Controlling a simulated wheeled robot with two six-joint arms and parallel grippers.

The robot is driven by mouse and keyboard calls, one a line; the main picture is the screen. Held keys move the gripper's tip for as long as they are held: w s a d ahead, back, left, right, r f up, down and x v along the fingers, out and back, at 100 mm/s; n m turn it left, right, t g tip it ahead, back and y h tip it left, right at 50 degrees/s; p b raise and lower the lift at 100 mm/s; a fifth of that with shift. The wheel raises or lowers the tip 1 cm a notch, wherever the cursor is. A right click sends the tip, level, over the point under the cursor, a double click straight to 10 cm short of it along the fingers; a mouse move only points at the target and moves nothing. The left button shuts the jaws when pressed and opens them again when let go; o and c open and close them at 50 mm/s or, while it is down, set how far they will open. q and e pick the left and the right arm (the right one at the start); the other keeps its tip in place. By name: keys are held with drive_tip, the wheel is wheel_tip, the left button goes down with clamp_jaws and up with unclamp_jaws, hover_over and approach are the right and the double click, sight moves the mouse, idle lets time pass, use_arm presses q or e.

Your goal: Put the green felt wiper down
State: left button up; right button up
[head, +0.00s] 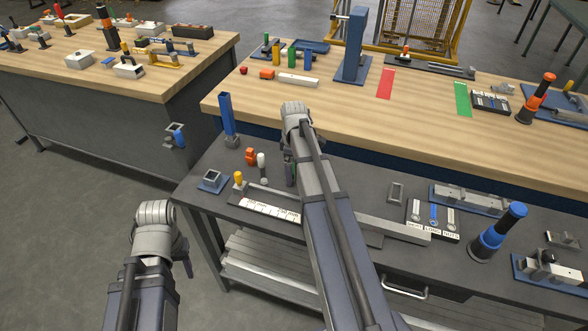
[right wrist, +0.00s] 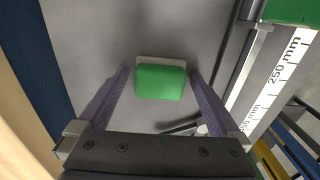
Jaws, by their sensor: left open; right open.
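The green felt wiper (right wrist: 160,82), a green block with a pale edge, is on the grey bench surface in the right wrist view. My right gripper (right wrist: 160,75) is open, with one finger on each side of the wiper and a narrow gap at each side. In the head view my right gripper (head: 290,172) is over the left part of the grey bench, and my arm hides much of what is there. My left gripper (head: 180,248) is open over the floor, left of the bench, away from the wiper.
A white millimetre scale (right wrist: 275,92) runs beside the wiper. A yellow-handled tool (head: 239,178), orange (head: 251,156) and white-handled (head: 262,164) items and a blue upright post (head: 227,113) stand nearby. The raised wooden worktop (head: 330,105) lies behind.

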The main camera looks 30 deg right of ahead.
sight(294, 168)
drive_tip(key=shift+r, duration=0.15)
wheel_tip(294, 168, up, 12)
drive_tip(key=p, duration=1.2)
drive_tip(key=s+a+m, duration=0.1)
drive_tip(key=s+a, duration=0.4)
drive_tip(key=a, duration=0.5)
drive_tip(key=s+a+m, duration=0.1)
drive_tip(key=s+a, duration=0.5)
drive_tip(key=a, duration=0.4)
drive_tip(key=s+a+m+h, duration=0.1)
drive_tip(key=s+a, duration=0.4)
drive_tip(key=a, duration=0.5)
drive_tip(key=shift+s+a+m, duration=0.25)
drive_tip(key=shift+s+m, duration=0.05)
drive_tip(key=shift+m, duration=0.3)
